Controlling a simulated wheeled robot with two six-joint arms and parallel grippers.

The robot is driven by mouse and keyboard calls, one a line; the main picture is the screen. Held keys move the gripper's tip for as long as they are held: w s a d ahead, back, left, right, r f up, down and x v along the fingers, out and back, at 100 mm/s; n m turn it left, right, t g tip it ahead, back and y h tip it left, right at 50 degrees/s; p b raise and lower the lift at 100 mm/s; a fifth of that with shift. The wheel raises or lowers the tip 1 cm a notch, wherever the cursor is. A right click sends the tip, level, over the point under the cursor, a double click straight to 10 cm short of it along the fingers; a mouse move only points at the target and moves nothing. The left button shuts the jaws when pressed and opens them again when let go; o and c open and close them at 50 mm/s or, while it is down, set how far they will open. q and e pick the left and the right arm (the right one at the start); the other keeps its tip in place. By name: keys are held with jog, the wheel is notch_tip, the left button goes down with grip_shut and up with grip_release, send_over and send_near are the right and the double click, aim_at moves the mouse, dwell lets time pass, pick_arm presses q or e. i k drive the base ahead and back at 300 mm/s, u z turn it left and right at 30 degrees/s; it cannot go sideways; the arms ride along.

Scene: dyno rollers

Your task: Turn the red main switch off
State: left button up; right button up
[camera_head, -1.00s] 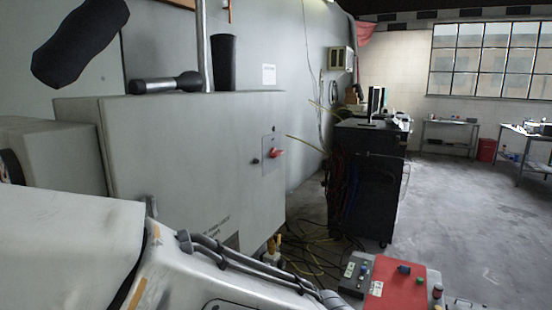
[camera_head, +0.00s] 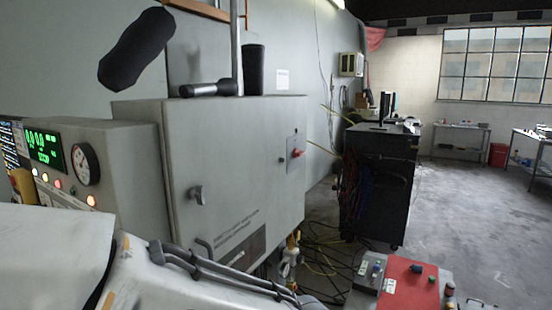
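The red main switch (camera_head: 297,153) is a small red handle on a light plate. It sits on the front of a grey electrical cabinet (camera_head: 230,140), near that face's right edge. The handle appears to stick out to the right, but it is too small to read its on or off position. Neither of my grippers shows in the head view. Nothing is seen touching the switch.
A control panel with a green display (camera_head: 43,148) and a round gauge (camera_head: 86,164) stands at the left. A red control box (camera_head: 405,282) is at the lower right. A black cart (camera_head: 378,185) and cables (camera_head: 325,250) lie beyond the cabinet. Open floor extends right.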

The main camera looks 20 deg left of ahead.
aim_at(297, 154)
jog(key=u, duration=0.45)
jog(key=k, duration=1)
jog(key=z, duration=0.3)
jog(key=i, duration=0.55)
jog(key=z, duration=0.65)
jog(key=i, duration=1.45)
jog(key=u, duration=0.9)
